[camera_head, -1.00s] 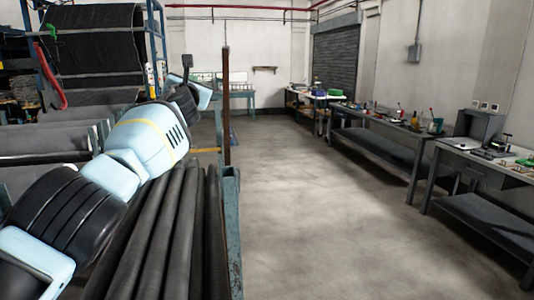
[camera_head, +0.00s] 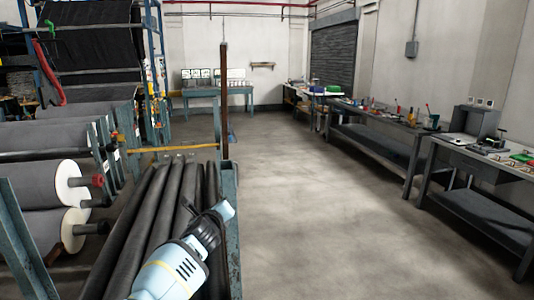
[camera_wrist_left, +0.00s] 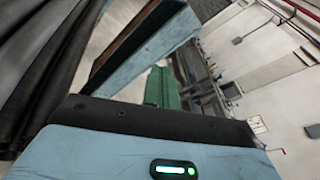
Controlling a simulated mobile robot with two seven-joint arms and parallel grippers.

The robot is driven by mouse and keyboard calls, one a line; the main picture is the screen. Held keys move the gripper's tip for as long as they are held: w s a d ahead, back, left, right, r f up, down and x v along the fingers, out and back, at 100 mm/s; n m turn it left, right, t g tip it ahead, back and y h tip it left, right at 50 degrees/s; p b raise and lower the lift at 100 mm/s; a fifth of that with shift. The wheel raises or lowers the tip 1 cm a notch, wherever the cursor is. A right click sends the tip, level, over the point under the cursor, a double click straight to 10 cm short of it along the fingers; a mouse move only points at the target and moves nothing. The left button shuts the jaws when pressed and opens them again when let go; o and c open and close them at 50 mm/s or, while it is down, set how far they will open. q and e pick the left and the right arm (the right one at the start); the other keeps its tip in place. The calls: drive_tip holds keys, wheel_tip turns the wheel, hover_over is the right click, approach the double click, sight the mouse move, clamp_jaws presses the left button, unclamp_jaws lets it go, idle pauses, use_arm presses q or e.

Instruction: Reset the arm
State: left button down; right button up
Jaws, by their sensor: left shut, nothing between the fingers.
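My left arm reaches up from the bottom of the head view over dark grey rolls. Its left gripper (camera_head: 224,209) is at the far end, beside the top of the rack's blue metal post. The gripper is shut and holds nothing. My right arm and right gripper are not in view.
Long dark rolls (camera_head: 135,230) lie in a rack under the arm. The blue post (camera_head: 229,255) and a brown upright (camera_head: 225,110) stand close to the gripper. Larger grey rolls (camera_head: 35,180) are at left. Workbenches (camera_head: 375,118) line the right wall. The floor (camera_head: 320,220) between is clear.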

use_arm(q)
drive_tip(key=s+f+n+g+h, duration=0.1)
drive_tip(key=s+f+n+g, duration=0.1)
drive_tip(key=s+f+n, duration=0.85)
drive_tip(key=s+f+n+g, duration=0.2)
drive_tip(key=s+f+n, duration=0.1)
drive_tip(key=s+f, duration=1.35)
drive_tip(key=s+a+f+n+g, duration=0.1)
drive_tip(key=s+n, duration=0.3)
drive_tip(key=s, duration=0.6)
drive_tip(key=s+a+f+n+g, duration=0.1)
drive_tip(key=s+a+f+n, duration=0.2)
drive_tip(key=s, duration=0.7)
drive_tip(key=s+a+f+n+g, duration=0.1)
drive_tip(key=s+a+f+n, duration=0.1)
drive_tip(key=s+n, duration=0.5)
drive_tip(key=s, duration=0.3)
drive_tip(key=shift+s+a+f, duration=0.2)
drive_tip(key=shift+s+a, duration=0.15)
drive_tip(key=shift+s, duration=0.05)
